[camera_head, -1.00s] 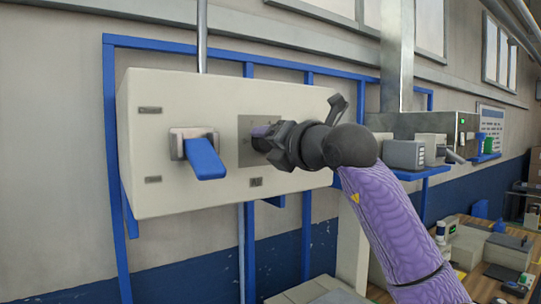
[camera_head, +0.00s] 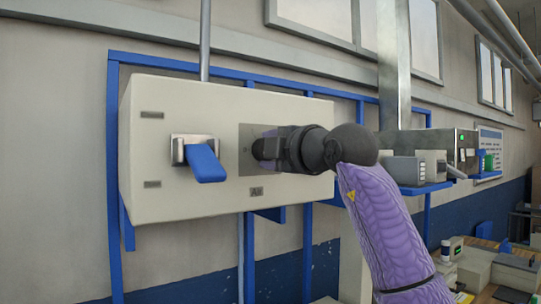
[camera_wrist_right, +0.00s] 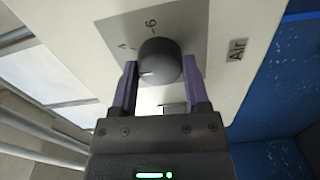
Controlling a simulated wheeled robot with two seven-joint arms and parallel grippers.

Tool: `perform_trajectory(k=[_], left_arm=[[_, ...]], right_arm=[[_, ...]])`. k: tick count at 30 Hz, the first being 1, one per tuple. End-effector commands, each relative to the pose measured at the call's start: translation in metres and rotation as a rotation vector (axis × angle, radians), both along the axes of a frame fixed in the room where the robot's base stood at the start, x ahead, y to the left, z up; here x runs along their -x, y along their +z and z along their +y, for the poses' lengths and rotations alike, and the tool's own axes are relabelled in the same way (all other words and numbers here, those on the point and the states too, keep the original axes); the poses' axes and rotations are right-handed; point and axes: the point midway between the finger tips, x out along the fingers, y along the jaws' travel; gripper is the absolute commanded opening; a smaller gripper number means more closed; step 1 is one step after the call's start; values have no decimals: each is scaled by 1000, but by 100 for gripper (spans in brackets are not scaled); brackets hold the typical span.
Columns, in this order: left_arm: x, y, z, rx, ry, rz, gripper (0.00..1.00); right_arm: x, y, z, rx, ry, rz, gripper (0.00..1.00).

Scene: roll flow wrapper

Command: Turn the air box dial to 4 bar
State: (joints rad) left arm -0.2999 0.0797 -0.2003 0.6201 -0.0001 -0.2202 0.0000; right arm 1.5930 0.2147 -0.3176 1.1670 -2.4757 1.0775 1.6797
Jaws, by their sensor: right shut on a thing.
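The air box (camera_head: 190,205) is a cream cabinet on a blue frame. Its dark round dial (camera_wrist_right: 160,62) sits on a grey plate (camera_wrist_right: 195,22) and shows in the right wrist view. A short white mark lies on the dial's lower left. A "6" and another, unclear figure are printed around it. My right gripper (camera_wrist_right: 158,78) has its purple fingers on both sides of the dial and is shut on it. In the head view my right gripper (camera_head: 264,147) covers the dial. My left gripper is out of view.
A blue lever (camera_head: 205,164) on a metal plate sticks out of the box left of my right gripper. An "Air" label (camera_wrist_right: 237,50) is beside the dial plate. A blue shelf (camera_head: 425,187) with small devices is at the right.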

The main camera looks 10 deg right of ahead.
Motion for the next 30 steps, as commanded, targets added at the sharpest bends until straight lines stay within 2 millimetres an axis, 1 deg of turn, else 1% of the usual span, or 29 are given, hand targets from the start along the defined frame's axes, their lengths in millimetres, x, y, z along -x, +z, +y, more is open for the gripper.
perform_trajectory(k=[6,15,21,30], left_arm=[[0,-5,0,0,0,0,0],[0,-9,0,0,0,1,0],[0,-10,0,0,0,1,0],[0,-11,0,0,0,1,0]], right_arm=[[0,0,0,-165,-1,64,1],[0,0,0,-325,-1,132,1],[0,0,0,-382,-1,156,1],[0,0,0,-405,-1,167,1]])
